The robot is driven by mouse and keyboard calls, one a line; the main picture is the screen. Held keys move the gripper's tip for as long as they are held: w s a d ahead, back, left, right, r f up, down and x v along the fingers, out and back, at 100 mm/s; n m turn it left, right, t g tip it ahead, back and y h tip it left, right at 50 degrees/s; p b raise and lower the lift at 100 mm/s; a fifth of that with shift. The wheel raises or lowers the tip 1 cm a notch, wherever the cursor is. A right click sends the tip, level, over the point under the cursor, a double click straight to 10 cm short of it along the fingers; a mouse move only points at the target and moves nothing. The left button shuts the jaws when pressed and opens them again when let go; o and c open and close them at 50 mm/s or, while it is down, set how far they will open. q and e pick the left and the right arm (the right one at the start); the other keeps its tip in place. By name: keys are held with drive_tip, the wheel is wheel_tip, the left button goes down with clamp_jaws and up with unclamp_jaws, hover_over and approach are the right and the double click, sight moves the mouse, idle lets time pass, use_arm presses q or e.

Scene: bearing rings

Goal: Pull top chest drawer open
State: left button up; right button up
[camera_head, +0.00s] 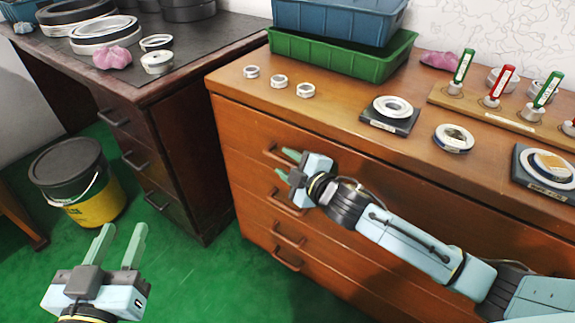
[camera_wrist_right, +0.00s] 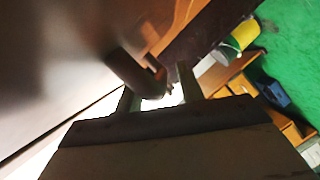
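The wooden chest (camera_head: 335,160) has several drawers with brown bar handles; the top drawer looks flush with the front. Its handle (camera_head: 272,154) shows just left of my right gripper (camera_head: 285,164). My right gripper has its green fingers apart at the chest front. In the right wrist view, a dark handle (camera_wrist_right: 138,74) reaches in front of the spread fingers (camera_wrist_right: 160,85), close to the left one; whether it touches is unclear. My left gripper (camera_head: 120,246) is open and empty over the green floor, away from the chest.
On the chest top stand a green crate (camera_head: 340,55) under a blue one, small rings (camera_head: 279,81), larger bearings and a rack with red and green handled tools. A dark desk (camera_head: 150,85) and yellow bucket (camera_head: 75,185) stand left. Green floor before the chest is clear.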

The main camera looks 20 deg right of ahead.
drive_tip(key=shift+c, duration=0.4)
clamp_jaws()
